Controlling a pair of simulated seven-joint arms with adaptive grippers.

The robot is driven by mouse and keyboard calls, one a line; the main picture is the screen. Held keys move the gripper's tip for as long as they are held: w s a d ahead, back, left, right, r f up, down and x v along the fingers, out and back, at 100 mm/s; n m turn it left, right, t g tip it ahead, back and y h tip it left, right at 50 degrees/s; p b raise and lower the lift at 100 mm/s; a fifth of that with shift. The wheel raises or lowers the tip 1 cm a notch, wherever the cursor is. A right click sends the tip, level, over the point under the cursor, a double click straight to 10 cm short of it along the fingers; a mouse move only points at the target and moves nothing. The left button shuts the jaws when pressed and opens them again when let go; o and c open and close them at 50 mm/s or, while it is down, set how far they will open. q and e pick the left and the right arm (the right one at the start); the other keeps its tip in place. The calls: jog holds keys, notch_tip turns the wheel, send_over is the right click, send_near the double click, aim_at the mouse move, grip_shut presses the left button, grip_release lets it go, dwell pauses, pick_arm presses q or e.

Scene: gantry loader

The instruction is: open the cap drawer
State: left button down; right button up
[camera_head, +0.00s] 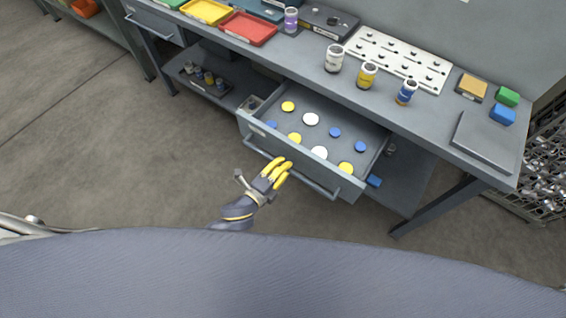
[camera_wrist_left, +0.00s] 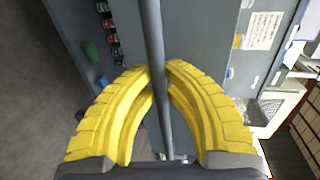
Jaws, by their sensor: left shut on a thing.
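The cap drawer (camera_head: 258,141) under the bench stands pulled out, with its inside in view. Yellow, white and blue caps (camera_head: 311,119) lie spread on its floor. Its bar handle (camera_head: 310,184) runs along the front; the bar also crosses the left wrist view (camera_wrist_left: 152,45) from top to bottom. My left gripper (camera_head: 284,168) is at the drawer front, its yellow fingers closed around the handle bar. In the left wrist view the two yellow fingers (camera_wrist_left: 165,88) meet around the bar. My right gripper is not in view.
The bench top (camera_head: 300,50) above holds a white pegboard (camera_head: 400,58), several jars, coloured trays (camera_head: 248,27) and blocks. A grey plate (camera_head: 483,137) lies at its right end. A lower shelf (camera_head: 215,90) holds small bottles. The floor (camera_head: 120,150) left of the drawer is clear.

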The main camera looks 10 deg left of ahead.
pick_arm(q)
jog(key=c, duration=1.4)
grip_release()
jog(key=v, duration=1.2)
